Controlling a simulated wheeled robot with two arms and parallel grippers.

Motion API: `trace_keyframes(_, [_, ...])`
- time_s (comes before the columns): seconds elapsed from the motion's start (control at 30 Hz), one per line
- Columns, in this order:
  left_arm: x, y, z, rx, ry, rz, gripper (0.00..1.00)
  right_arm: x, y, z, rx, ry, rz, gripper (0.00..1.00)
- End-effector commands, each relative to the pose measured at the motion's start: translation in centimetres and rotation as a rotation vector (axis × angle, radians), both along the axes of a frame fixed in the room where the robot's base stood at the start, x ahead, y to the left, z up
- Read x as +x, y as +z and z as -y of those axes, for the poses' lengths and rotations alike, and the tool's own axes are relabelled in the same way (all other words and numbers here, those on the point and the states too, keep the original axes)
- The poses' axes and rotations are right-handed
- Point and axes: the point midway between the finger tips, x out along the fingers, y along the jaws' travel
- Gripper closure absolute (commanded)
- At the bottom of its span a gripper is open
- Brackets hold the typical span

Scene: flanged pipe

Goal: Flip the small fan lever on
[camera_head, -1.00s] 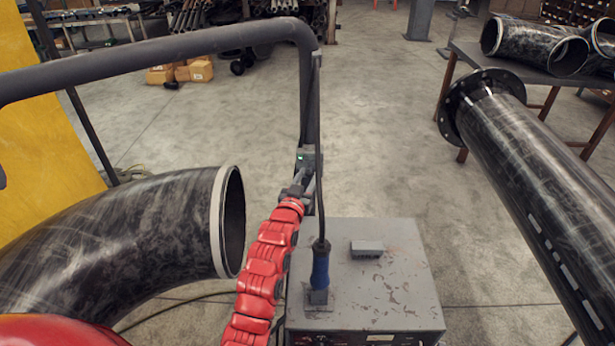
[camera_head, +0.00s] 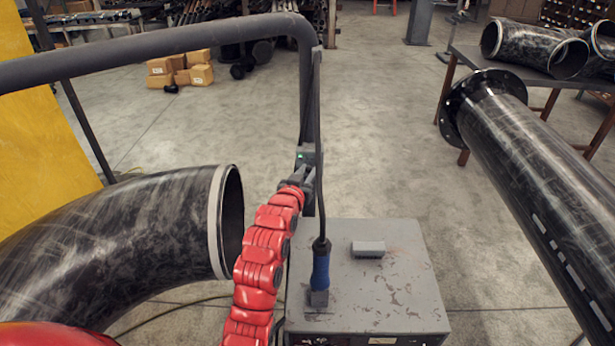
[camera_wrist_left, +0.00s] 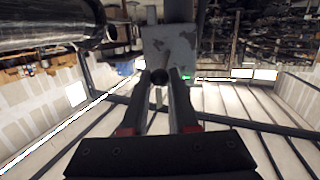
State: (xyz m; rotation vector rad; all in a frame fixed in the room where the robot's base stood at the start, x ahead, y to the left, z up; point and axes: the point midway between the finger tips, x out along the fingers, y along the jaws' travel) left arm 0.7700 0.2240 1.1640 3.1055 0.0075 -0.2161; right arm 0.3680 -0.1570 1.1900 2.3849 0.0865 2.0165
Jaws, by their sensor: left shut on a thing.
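A small grey switch box (camera_head: 308,153) with a lit green lamp is fixed to the upright post in the head view. In the left wrist view the box (camera_wrist_left: 170,45) is straight ahead of the fingers, with the green lamp to its right. My left gripper (camera_head: 299,176) is at the front of the box; its fingers also show in the wrist view (camera_wrist_left: 160,78). They are shut on a small dark round-ended piece, which looks like the fan lever (camera_wrist_left: 159,76). The fingers cover most of it, so its exact angle is hard to tell. My right gripper is not in view.
A thick grey tube frame (camera_head: 190,42) arches above my left arm. A blue-handled tool (camera_head: 320,268) stands on a grey cabinet (camera_head: 390,290) right of the arm. A black pipe elbow (camera_head: 120,235) is at left, a flanged pipe (camera_head: 540,180) at right.

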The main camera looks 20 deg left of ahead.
Motion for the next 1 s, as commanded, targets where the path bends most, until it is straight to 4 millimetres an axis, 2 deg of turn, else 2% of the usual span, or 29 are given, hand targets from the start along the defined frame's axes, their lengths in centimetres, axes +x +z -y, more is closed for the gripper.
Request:
trace_keyframes(0.2, [0.0,0.1,0.0,0.0,0.001,0.001,1.0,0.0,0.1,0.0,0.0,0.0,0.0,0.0])
trace_keyframes(0.23, [0.0,0.1,0.0,0.0,0.001,0.001,0.67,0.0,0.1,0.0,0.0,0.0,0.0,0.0])
trace_keyframes(0.37, [0.0,0.1,0.0,0.001,0.0,0.001,0.44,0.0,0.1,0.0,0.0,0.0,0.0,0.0])
trace_keyframes(0.77, [-0.4,0.0,0.0,0.001,0.001,0.001,0.43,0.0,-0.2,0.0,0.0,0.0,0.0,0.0])
trace_keyframes(0.87, [-1.3,-0.2,-0.1,0.0,0.001,-0.001,0.43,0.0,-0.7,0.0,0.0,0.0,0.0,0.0])
trace_keyframes(1.0, [-3.4,0.1,0.0,0.0,0.001,0.004,0.43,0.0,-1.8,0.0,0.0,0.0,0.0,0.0])
